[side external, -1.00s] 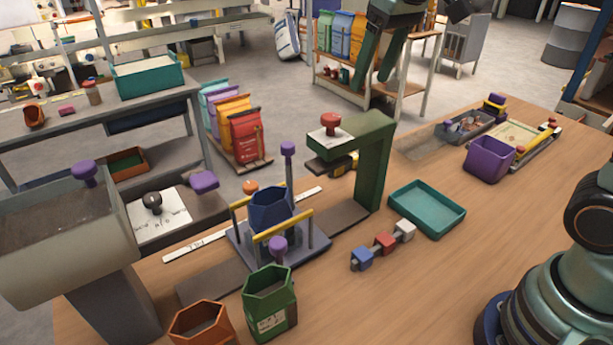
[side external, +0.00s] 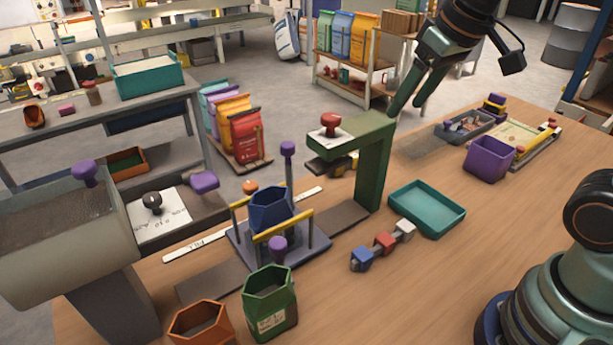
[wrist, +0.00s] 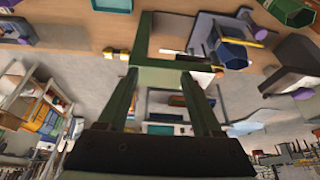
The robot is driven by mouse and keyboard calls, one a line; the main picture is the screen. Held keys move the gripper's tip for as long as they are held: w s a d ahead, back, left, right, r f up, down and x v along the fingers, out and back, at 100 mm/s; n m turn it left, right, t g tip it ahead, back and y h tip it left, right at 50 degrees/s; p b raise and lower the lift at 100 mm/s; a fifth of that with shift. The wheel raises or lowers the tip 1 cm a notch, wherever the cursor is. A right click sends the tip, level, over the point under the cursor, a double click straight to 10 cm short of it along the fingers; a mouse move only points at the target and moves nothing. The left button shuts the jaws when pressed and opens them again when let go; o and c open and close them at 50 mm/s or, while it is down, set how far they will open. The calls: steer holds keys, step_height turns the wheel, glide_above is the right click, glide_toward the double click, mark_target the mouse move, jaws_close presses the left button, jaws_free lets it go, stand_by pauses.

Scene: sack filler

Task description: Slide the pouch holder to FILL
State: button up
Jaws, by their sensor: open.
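The pouch holder (side external: 318,243) is a grey-blue sliding base with yellow rails and purple knobs. It sits on a dark track between the hopper and the green press frame. A blue hexagonal pouch (side external: 271,210) stands upright in it. A white strip marked FILL (side external: 196,246) lies along the track's far side, its lettering near the hopper end. My gripper (side external: 405,108) is open and empty, high up behind and right of the green frame, apart from the holder. In the wrist view my gripper's fingers (wrist: 160,105) are spread, and the holder (wrist: 203,40) shows upper right.
The green press frame (side external: 372,165) with a red knob stands between my gripper and the holder. The hopper (side external: 70,240) is at the left. A green pouch (side external: 270,312) and an orange one (side external: 203,328) stand in front. A teal tray (side external: 428,232) and coloured blocks (side external: 384,243) lie right.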

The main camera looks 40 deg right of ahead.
steer(key=s+d+f+t, duration=0.1)
steer(key=s+d+f, duration=0.1)
steer(key=s+f, duration=0.2)
steer(key=w+a+r+g, duration=0.2)
steer(key=w+a+r, duration=0.15)
steer(key=w, duration=0.25)
steer(key=w+a+r+g, duration=0.1)
steer(key=w+a+r, duration=0.25)
steer(key=w, duration=0.35)
steer(key=n+g, duration=0.2)
steer(key=g, duration=0.1)
glide_toward(288, 144)
step_height(288, 144, down, 9)
steer(key=shift+a+r, duration=0.1)
jaws_close()
stand_by(1.1)
